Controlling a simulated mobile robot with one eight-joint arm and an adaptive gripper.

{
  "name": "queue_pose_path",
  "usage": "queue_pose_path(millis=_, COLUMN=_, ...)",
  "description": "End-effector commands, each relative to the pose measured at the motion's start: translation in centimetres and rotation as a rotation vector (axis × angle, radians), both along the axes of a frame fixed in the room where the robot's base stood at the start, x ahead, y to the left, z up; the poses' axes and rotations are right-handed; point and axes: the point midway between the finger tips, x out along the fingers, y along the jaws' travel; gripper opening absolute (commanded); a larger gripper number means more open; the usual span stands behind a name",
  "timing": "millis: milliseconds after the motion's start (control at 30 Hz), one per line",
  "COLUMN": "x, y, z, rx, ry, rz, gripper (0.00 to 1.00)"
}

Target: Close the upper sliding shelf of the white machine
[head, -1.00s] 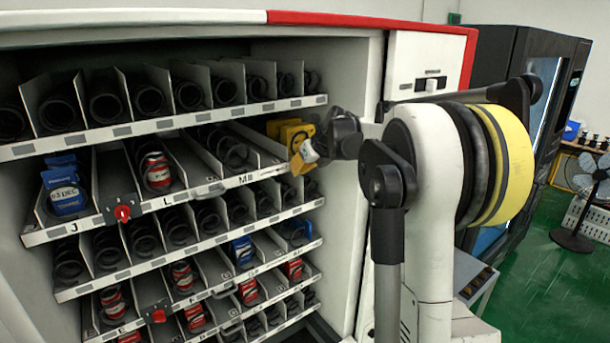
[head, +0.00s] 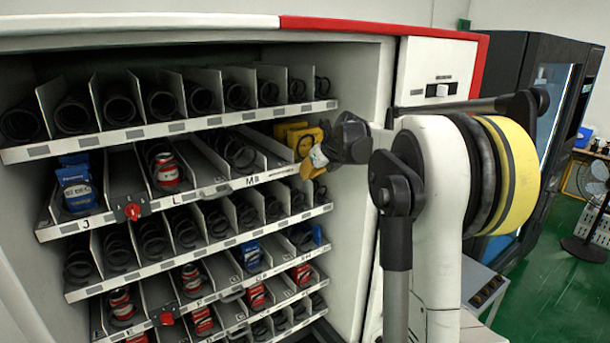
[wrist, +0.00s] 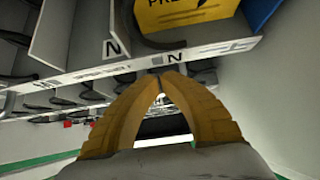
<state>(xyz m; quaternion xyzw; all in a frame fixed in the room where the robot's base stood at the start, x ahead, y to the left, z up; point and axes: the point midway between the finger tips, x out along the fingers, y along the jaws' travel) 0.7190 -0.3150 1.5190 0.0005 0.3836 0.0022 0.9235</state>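The white machine (head: 345,180) stands open at the left of the head view. Its upper sliding shelf (head: 97,223), the second row down with labels J, L and M, sticks out past the row above. My gripper (head: 316,163) is at the right end of this shelf, beside a yellow pack (head: 300,138). In the wrist view my gripper (wrist: 161,76) has its two tan fingertips together at the shelf's front edge (wrist: 200,52), by the N label. Nothing shows between the fingers. Exact contact is hard to tell.
A fixed-looking top row (head: 165,128) of black coils lies above, and lower rows (head: 150,285) with coils and cans lie below. The red-edged frame is right of the shelves. A dark machine (head: 545,110) and a fan (head: 592,180) stand further right on green floor.

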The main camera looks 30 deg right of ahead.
Motion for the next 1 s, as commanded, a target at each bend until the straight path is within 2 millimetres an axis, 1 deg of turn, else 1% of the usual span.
queue_pose_path(millis=100, x=-1.7, y=-0.7, z=0.1, rx=-0.001, ry=0.000, rz=0.001, gripper=0.00)
queue_pose_path(millis=300, x=-5.2, y=-0.6, z=3.7, rx=-0.001, ry=0.000, rz=0.002, gripper=0.00)
queue_pose_path(millis=500, x=-7.5, y=-0.7, z=6.2, rx=-0.001, ry=0.000, rz=0.002, gripper=0.00)
queue_pose_path(millis=600, x=-8.1, y=-0.6, z=6.8, rx=-0.001, ry=0.000, rz=0.004, gripper=0.00)
queue_pose_path(millis=733, x=-8.3, y=-0.6, z=7.1, rx=-0.001, ry=0.000, rz=0.004, gripper=0.00)
queue_pose_path(millis=867, x=-8.4, y=-0.4, z=7.0, rx=-0.006, ry=0.001, rz=0.011, gripper=0.00)
queue_pose_path(millis=967, x=-8.8, y=1.2, z=5.5, rx=-0.064, ry=0.010, rz=0.075, gripper=0.00)
queue_pose_path(millis=1000, x=-9.2, y=2.6, z=4.3, rx=-0.112, ry=0.015, rz=0.130, gripper=0.00)
